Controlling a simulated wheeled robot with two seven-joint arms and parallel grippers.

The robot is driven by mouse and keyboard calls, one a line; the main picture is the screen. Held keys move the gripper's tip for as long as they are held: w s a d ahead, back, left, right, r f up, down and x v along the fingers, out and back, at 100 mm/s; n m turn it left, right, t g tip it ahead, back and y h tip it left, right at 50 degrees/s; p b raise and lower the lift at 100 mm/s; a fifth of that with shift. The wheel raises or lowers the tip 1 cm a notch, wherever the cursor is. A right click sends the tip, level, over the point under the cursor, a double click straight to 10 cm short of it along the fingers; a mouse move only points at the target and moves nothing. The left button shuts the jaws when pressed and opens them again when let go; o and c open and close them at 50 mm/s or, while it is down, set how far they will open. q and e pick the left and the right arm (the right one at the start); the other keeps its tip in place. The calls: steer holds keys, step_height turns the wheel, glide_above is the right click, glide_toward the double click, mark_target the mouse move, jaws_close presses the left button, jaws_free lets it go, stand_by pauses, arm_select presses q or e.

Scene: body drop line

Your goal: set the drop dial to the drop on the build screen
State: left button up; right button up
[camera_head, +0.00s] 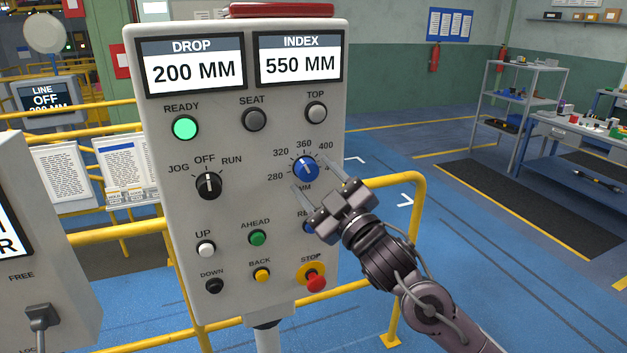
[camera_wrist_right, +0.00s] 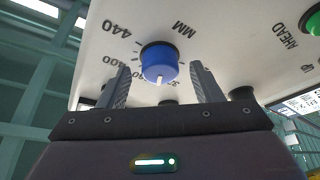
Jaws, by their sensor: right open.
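The blue drop dial (camera_head: 306,168) sits on the grey control panel, with 280, 320, 360 and 400 printed around it. Its white pointer tilts up, roughly between 320 and 360. My right gripper (camera_head: 322,173) is open in front of the dial. In the right wrist view the dial (camera_wrist_right: 158,64) shows between the two spread fingers, with a gap on each side. The panel's DROP display (camera_head: 193,73) reads 200 MM. I cannot make out a screen labelled build; a screen at the left edge (camera_head: 10,215) is cut off. My left gripper is out of view.
The panel also has an INDEX display (camera_head: 300,66) reading 550 MM, a lit green READY lamp (camera_head: 185,128), a black mode knob (camera_head: 208,184) and a red stop button (camera_head: 316,282). A blue button below the dial is partly hidden by my gripper. Yellow rails (camera_head: 385,183) stand behind.

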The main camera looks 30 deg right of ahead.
steer(key=b+v, duration=0.2)
steer(key=v, duration=0.4)
steer(key=shift+s, duration=0.4)
